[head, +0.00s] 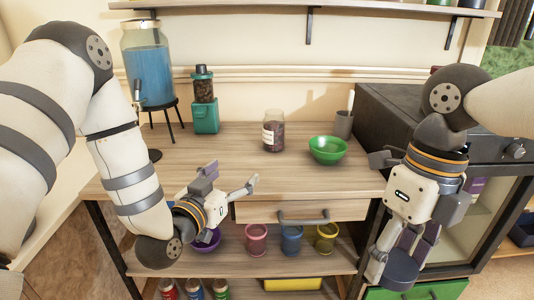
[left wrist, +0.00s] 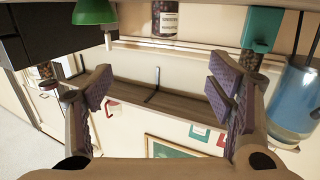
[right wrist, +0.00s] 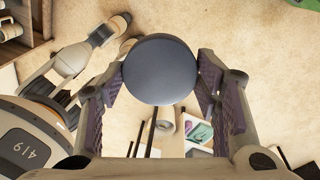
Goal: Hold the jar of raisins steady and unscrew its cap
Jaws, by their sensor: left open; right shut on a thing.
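The jar of raisins (head: 273,132) stands upright on the wooden counter. Its clear glass top shows no cap, and its label faces the front. It also shows at the top of the left wrist view (left wrist: 166,19), upside down. My left gripper (head: 228,182) is open and empty in front of the counter's edge, apart from the jar. My right gripper (head: 399,250) points down at the right, in front of the cabinet, well away from the jar. It is shut on a dark round cap (head: 401,271), which fills the middle of the right wrist view (right wrist: 160,69).
A green bowl (head: 328,150) is right of the jar, with a grey cup (head: 344,124) behind it. A green grinder (head: 205,116) and a blue drink dispenser (head: 148,70) stand at the left. Colored pots, including a pink one (head: 256,240), sit on the shelf below.

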